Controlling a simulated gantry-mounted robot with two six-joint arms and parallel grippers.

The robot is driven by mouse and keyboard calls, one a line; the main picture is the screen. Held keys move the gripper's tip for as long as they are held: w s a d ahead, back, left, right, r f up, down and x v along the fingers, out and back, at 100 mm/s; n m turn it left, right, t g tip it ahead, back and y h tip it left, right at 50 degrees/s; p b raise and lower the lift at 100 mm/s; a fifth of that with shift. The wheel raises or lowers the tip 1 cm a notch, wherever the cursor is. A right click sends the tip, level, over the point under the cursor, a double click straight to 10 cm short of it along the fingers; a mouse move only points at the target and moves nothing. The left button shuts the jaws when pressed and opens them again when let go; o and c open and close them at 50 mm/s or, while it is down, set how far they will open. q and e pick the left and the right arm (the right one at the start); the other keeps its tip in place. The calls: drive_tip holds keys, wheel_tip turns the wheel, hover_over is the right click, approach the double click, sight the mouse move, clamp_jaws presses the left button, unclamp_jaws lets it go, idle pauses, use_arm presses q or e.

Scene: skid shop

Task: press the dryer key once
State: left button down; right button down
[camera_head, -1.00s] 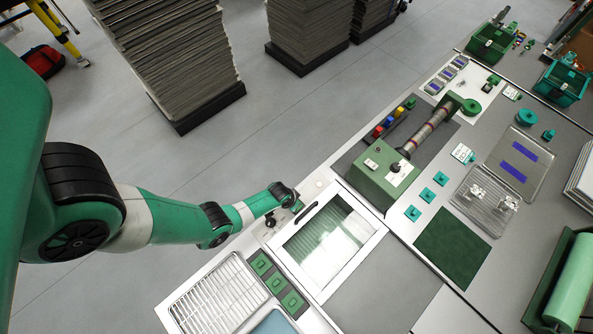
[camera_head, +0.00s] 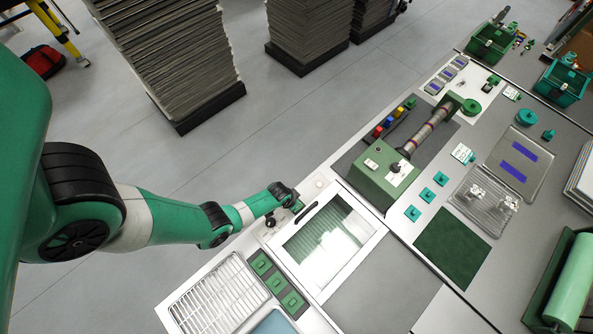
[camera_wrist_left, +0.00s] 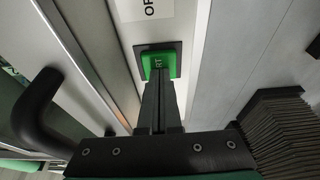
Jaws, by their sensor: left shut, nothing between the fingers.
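A green key (camera_wrist_left: 158,62) with white letters, of which "RT" shows, sits in a dark square frame in the left wrist view. My left gripper (camera_wrist_left: 160,78) is shut and empty, its fingertips over the near part of the key. I cannot tell whether the tips touch it or whether it is pushed in. In the head view my left gripper (camera_head: 272,219) is beside the glass-lidded dryer (camera_head: 328,240), and the key is not clearly visible there. My right gripper is not in view.
A dark bar handle (camera_head: 307,213) lies along the lid's edge and is close on the left in the wrist view (camera_wrist_left: 38,105). A wire rack (camera_head: 215,296) and several green pads (camera_head: 276,283) are near the dryer. A green-based roller machine (camera_head: 385,180) stands beyond it.

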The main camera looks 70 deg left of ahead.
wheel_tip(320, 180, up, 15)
drive_tip(key=p, duration=1.4)
drive_tip(key=shift+p, duration=0.3)
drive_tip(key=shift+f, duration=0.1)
